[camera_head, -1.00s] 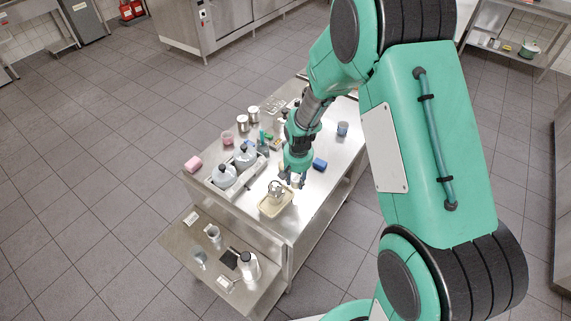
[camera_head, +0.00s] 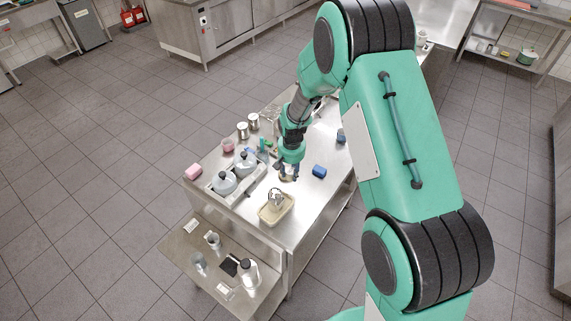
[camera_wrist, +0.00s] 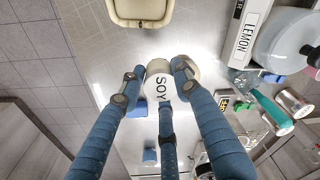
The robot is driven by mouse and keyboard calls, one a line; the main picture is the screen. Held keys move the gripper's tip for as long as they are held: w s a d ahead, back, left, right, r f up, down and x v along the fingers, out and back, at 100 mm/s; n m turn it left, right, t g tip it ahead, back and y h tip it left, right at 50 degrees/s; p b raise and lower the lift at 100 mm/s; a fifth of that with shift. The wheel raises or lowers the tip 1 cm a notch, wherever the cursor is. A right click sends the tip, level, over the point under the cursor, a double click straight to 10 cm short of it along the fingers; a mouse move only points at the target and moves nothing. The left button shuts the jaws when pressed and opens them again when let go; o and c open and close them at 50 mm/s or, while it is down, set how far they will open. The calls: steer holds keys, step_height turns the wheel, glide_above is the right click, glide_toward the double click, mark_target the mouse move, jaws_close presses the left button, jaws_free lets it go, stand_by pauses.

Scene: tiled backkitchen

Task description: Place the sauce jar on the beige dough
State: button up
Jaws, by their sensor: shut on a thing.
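My gripper (camera_wrist: 158,82) has its three blue fingers closed around a white jar marked SOY (camera_wrist: 160,88) in the wrist view. In the head view my gripper (camera_head: 289,172) is over the steel table, behind the beige tray-like piece (camera_head: 287,215) and apart from it. A grey metal object stands on this piece in the head view. The piece also shows in part at the top of the wrist view (camera_wrist: 140,20). I cannot tell whether it is the dough or a container. The jar is mostly hidden by my fingers in the head view.
A white rack with lidded pots (camera_head: 224,184) stands left of my gripper. A blue block (camera_head: 319,171) lies to the right. A lower shelf (camera_head: 185,248) holds glasses and a bottle. Bare steel lies around the beige piece.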

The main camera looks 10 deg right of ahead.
steer(key=w, duration=0.5)
steer(key=w+p, duration=0.1)
steer(key=w, duration=0.2)
steer(key=shift+a+f, duration=0.3)
steer(key=shift+f, duration=0.1)
steer(key=shift+f, duration=1.75)
steer(key=shift+f, duration=0.1)
steer(key=o, duration=1.2)
step_height(320, 180, up, 12)
steer(key=s, duration=0.1)
steer(key=shift+b, duration=0.45)
steer(key=shift+s, duration=0.1)
